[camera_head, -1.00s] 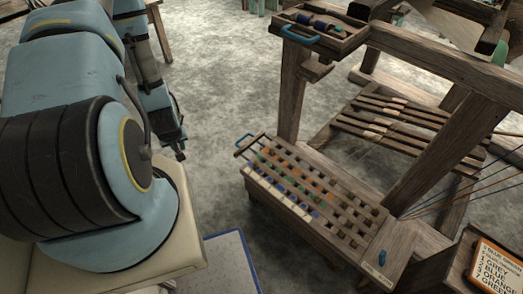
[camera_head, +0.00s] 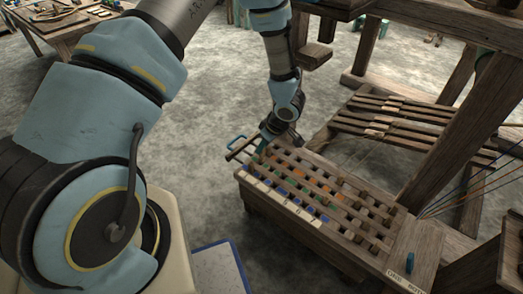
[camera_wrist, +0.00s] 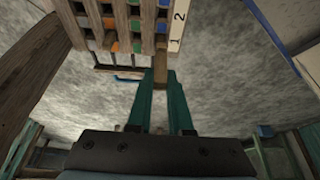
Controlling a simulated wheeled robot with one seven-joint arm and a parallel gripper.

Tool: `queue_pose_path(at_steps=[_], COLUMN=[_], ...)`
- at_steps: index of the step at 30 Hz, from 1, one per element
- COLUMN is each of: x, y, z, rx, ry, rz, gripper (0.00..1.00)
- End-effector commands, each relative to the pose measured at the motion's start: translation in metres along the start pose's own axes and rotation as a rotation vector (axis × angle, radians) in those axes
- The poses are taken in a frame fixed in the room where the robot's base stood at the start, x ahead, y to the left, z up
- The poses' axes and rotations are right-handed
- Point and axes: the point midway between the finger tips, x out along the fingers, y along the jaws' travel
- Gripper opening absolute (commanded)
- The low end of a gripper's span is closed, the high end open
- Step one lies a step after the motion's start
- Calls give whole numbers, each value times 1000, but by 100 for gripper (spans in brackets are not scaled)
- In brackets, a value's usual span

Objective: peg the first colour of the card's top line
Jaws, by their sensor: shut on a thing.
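My gripper (camera_head: 265,146) is at the far-left end of the peg rack (camera_head: 352,233), just above it. In the wrist view my gripper's teal fingers (camera_wrist: 160,84) are shut on a small brown piece (camera_wrist: 160,72); I cannot tell whether it is loose or part of the rack. The rack is a wooden lattice holding coloured pegs. Blue pegs (camera_head: 308,208) and orange pegs (camera_head: 322,188) show in the head view, and green pegs (camera_wrist: 137,27) in the wrist view. A white strip with the numbers 1 and 2 (camera_wrist: 177,30) runs along the rack's edge. The card is out of view.
A loom post (camera_head: 450,140) rises behind the rack. Grey floor lies open to the left.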

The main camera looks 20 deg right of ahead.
Motion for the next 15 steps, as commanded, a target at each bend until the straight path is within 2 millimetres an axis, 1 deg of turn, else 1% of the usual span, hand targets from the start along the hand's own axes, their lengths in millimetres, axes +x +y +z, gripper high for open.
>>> queue_pose_path(at_steps=[5,15], x=[13,57], y=[0,0], z=[5,23], rx=[-1,-1], ry=[0,1], rz=[-1,0], gripper=[0,0])
